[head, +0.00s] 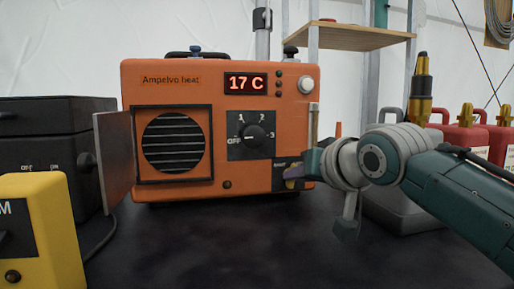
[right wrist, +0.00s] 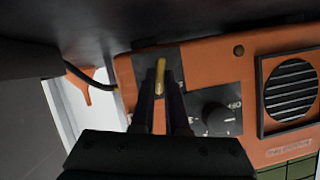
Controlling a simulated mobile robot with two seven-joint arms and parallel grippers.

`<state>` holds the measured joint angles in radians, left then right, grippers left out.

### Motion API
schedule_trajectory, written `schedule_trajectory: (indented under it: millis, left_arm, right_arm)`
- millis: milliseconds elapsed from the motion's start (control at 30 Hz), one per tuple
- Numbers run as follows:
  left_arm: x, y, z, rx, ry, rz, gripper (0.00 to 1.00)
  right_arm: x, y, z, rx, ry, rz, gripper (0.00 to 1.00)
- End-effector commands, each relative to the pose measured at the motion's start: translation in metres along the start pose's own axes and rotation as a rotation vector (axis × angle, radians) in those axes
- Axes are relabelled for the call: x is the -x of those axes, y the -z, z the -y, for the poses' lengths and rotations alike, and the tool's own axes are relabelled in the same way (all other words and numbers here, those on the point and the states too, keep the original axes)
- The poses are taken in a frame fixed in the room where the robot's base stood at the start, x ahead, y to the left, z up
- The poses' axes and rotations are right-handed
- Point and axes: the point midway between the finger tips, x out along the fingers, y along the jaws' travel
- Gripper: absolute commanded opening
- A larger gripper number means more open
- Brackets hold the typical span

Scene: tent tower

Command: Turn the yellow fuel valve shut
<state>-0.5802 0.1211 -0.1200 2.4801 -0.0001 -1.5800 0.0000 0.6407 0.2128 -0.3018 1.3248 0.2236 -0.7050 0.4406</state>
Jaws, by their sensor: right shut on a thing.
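The orange heater (head: 218,190) stands on the dark table, its display reading 17 C. The yellow fuel valve (right wrist: 161,64) is a short lever on a dark plate at the heater's lower right corner. In the head view my right gripper (head: 296,177) reaches this corner from the right and mostly hides the valve; part of the word SHUT shows on the plate. In the right wrist view, which is turned over, my right gripper (right wrist: 160,84) has its two dark fingers on either side of the yellow lever, closed on it. My left gripper is not in view.
A dial (head: 254,138) marked OFF to 3 sits above the valve. The heater's grille door (head: 115,162) stands open at left. A black box (head: 60,130) and a yellow box (head: 45,230) are at left. Red cans (head: 458,135) stand behind my right arm. The front table (head: 210,250) is clear.

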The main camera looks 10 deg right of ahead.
Motion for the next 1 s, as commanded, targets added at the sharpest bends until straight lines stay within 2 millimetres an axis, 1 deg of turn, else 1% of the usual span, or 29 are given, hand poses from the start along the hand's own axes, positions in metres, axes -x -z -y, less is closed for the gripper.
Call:
schedule_trajectory:
  millis: [33,100,233,400,667,1000]
  left_arm:
    - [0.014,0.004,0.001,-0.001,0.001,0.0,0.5]
    - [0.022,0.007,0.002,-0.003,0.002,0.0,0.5]
    - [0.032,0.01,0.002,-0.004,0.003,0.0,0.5]
    - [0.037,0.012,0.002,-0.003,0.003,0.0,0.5]
    - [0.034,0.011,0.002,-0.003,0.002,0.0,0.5]
    - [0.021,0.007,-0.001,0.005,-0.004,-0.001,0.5]
  right_arm:
    - [0.003,0.006,0.004,0.042,-0.016,0.002,0.0]
    - [0.002,0.005,0.004,0.103,-0.041,0.001,0.0]
    - [0.001,0.003,0.005,0.216,-0.088,0.001,0.0]
    - [0.0,0.001,0.006,0.366,-0.148,-0.001,0.0]
    - [-0.002,-0.003,0.007,0.592,-0.243,-0.002,0.0]
    - [-0.003,-0.005,0.008,0.84,-0.346,-0.004,0.0]
